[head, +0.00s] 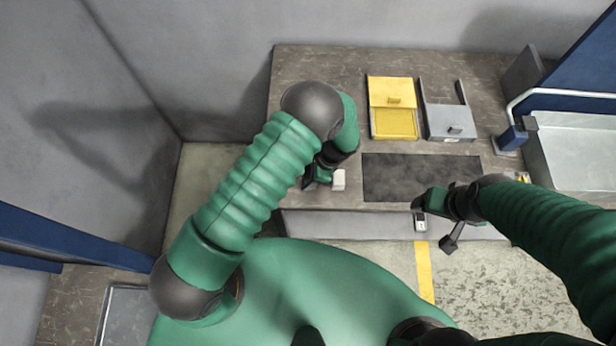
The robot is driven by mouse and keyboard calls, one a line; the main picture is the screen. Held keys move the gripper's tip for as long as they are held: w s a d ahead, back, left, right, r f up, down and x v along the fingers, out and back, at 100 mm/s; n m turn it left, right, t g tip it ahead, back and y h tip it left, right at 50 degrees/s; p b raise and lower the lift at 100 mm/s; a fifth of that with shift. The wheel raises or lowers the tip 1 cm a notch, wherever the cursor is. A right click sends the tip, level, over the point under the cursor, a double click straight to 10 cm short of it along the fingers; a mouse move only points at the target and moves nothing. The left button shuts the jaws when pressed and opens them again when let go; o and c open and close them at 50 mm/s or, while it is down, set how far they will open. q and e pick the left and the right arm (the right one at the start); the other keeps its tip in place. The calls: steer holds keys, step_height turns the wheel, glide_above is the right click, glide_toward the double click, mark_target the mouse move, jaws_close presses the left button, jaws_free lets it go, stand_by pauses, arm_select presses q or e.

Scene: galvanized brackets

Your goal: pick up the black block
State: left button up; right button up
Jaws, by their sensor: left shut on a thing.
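My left gripper (318,180) is over the front left part of the workbench, with its jaws shut on a small dark thing. This appears to be the black block (309,184), but the dark fingers and wrist make its outline hard to separate. A small white block (339,180) is just right of this gripper. My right gripper (425,202) is at the bench's front edge, near the right part of the dark mat (400,180). I cannot make out its finger gap.
The workbench (320,70) carries a yellow open box (394,101) and a grey holder (447,122) at the back. The mat is mostly clear.

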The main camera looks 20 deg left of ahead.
arm_select(q)
steer(key=shift+d, duration=0.25)
steer(key=c, duration=0.3)
steer(key=shift+c, duration=0.2)
steer(key=shift+a+r, duration=0.1)
